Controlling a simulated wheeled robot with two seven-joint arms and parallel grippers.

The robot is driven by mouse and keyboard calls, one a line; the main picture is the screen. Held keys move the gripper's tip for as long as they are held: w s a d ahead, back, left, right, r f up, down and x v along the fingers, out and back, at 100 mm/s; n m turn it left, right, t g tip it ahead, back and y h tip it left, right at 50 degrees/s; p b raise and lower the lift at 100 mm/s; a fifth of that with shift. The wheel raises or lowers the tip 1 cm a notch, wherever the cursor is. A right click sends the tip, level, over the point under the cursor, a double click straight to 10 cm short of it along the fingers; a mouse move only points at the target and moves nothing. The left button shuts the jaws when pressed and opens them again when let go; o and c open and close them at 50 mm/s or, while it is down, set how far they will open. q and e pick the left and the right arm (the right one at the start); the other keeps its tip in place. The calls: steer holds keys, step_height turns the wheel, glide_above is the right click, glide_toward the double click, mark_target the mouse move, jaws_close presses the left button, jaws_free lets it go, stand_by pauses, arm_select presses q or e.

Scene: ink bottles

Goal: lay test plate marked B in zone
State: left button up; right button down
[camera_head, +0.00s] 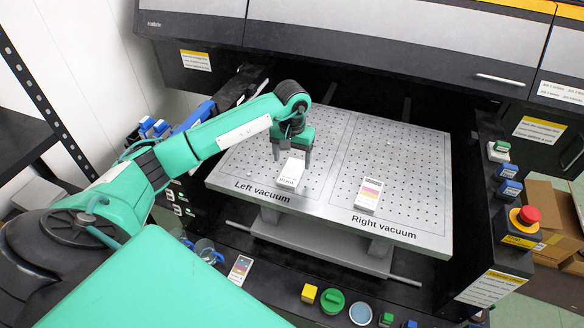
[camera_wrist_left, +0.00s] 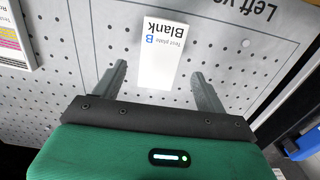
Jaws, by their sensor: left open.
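The white test plate marked B (camera_head: 291,173), labelled "Blank", lies on the left vacuum zone (camera_head: 237,166) of the perforated bed. In the left wrist view the plate (camera_wrist_left: 162,52) shows between and just beyond the fingertips, its text upside down. My left gripper (camera_head: 292,156) is open over the plate, with its fingers to either side; it also shows in the left wrist view (camera_wrist_left: 158,72). I see no grip on the plate. My right gripper is not in view.
Another plate with coloured bars (camera_head: 369,194) lies on the right vacuum zone. A similar striped card (camera_head: 240,268) lies on the front ledge, near a yellow block (camera_head: 309,293) and a green round cap (camera_head: 332,301). A red emergency button (camera_head: 529,214) stands at right.

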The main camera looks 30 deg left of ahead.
mark_target(292, 172)
arm_select(q)
step_height(292, 172, up, 8)
steer(key=b, duration=0.1)
steer(key=shift+b, duration=0.35)
